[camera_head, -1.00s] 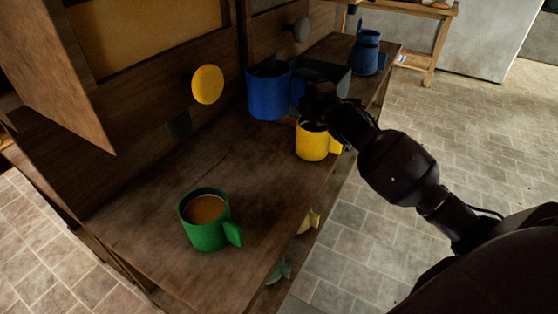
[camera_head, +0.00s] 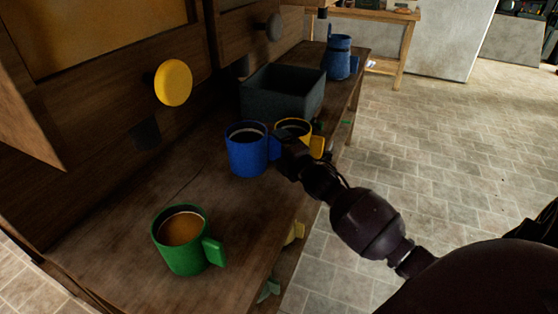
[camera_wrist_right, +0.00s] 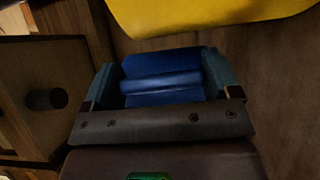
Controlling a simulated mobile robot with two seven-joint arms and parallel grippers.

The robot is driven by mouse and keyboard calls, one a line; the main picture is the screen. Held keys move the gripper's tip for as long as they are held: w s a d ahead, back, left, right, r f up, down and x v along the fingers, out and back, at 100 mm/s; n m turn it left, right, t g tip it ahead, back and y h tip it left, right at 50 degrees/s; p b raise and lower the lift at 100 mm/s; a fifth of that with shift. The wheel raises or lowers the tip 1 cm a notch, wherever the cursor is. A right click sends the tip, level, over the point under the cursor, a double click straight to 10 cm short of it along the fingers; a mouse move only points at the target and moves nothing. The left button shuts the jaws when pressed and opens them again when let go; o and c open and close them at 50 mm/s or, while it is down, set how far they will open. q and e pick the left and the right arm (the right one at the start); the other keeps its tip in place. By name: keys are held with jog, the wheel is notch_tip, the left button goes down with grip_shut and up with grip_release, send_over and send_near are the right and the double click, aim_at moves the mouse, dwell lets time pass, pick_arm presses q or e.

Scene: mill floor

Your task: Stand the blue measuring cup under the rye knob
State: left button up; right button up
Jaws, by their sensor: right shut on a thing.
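The blue measuring cup (camera_head: 246,152) is upright over the bench, left of a yellow cup (camera_head: 293,126). I cannot tell whether its base touches the wood. My right gripper (camera_head: 281,154) is shut on its handle; the blue handle (camera_wrist_right: 162,86) shows between the fingers in the right wrist view. A yellow round knob (camera_head: 173,82) is on the wooden front, with a dark spout (camera_head: 146,133) below it. A grey knob (camera_head: 274,27) is farther back. No label shows which is rye. My left gripper is out of view.
A green cup (camera_head: 184,240) with brown contents stands near the bench's front end. A dark grey open box (camera_head: 283,97) and a blue jug (camera_head: 339,58) are farther back. The bench (camera_head: 205,180) is clear below the yellow knob.

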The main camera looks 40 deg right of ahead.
notch_tip(320, 180, down, 4)
jog(key=shift+f+b, duration=0.1)
jog(key=shift+b, duration=0.4)
jog(key=o, duration=1)
jog(key=shift+o, duration=0.2)
